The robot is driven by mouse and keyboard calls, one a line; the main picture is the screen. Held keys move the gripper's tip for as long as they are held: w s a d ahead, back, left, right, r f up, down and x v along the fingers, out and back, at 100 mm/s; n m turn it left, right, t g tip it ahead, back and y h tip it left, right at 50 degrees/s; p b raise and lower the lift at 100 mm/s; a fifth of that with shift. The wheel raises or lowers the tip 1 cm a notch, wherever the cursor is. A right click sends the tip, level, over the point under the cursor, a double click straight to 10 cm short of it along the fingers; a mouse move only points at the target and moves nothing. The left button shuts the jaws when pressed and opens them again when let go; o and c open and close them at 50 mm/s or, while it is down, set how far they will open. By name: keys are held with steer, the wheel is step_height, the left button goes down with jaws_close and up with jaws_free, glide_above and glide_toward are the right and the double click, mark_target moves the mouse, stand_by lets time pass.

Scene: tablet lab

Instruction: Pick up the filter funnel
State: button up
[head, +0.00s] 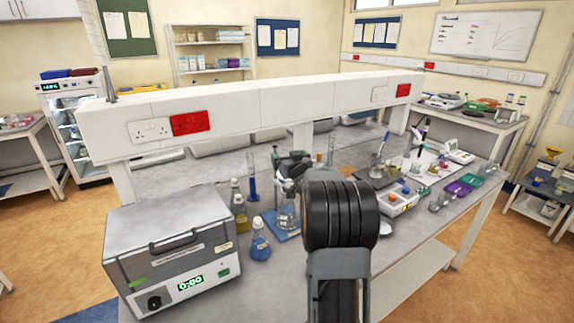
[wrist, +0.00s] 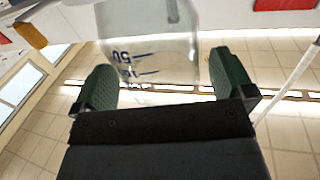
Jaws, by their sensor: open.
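My gripper (head: 290,165) is in the middle of the head view, above the bench and over a clear glass flask (head: 287,215) on a blue base. In the wrist view its two green fingers (wrist: 165,80) are apart. A clear vessel with blue graduation marks, "50" among them, shows between and beyond the fingertips; it looks like the filter funnel (wrist: 160,45). Gaps show between it and both fingers. Its far end is cut off by the picture's top edge. In the head view I cannot make the funnel out clearly behind my gripper and arm.
A blue-liquid flask (head: 260,242), a yellow-liquid bottle (head: 240,215) and a blue cylinder (head: 252,178) stand left of the glass flask. A grey heating box (head: 170,245) fills the bench's left. A white tray (head: 398,203) lies right of my arm. A socket beam (head: 245,108) spans behind.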

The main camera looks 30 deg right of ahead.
steer(key=shift+x, duration=0.8)
steer(key=c, duration=0.8)
